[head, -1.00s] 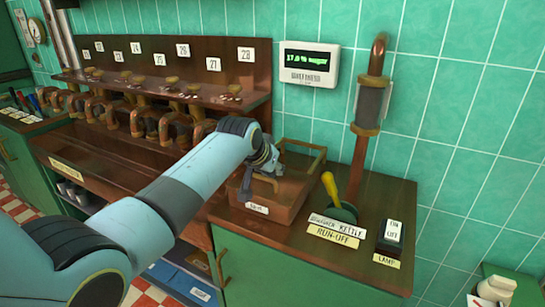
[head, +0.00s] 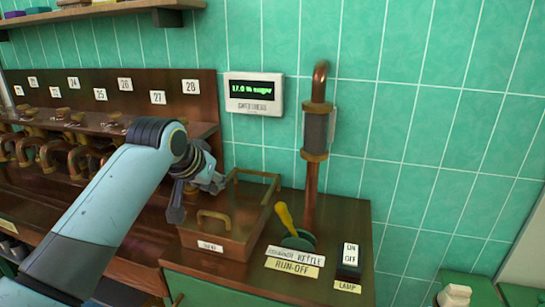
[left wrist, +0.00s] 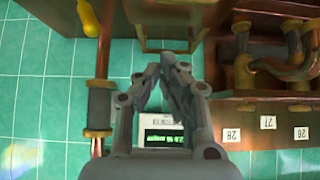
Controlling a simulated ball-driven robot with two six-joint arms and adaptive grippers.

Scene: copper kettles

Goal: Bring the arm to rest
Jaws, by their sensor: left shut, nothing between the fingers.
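My left arm reaches in from the lower left in the head view. Its gripper (head: 207,183) is over the left back side of a wooden tray (head: 238,230) on the counter. In the left wrist view the two fingers (left wrist: 172,62) come together at their tips with nothing between them. The gripper is apart from the meter on the wall as far as I can tell. My right gripper is not in view.
A sugar meter (head: 254,94) hangs on the tiled wall. A rack of copper taps (head: 65,150) is at left, a shelf (head: 90,10) above.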

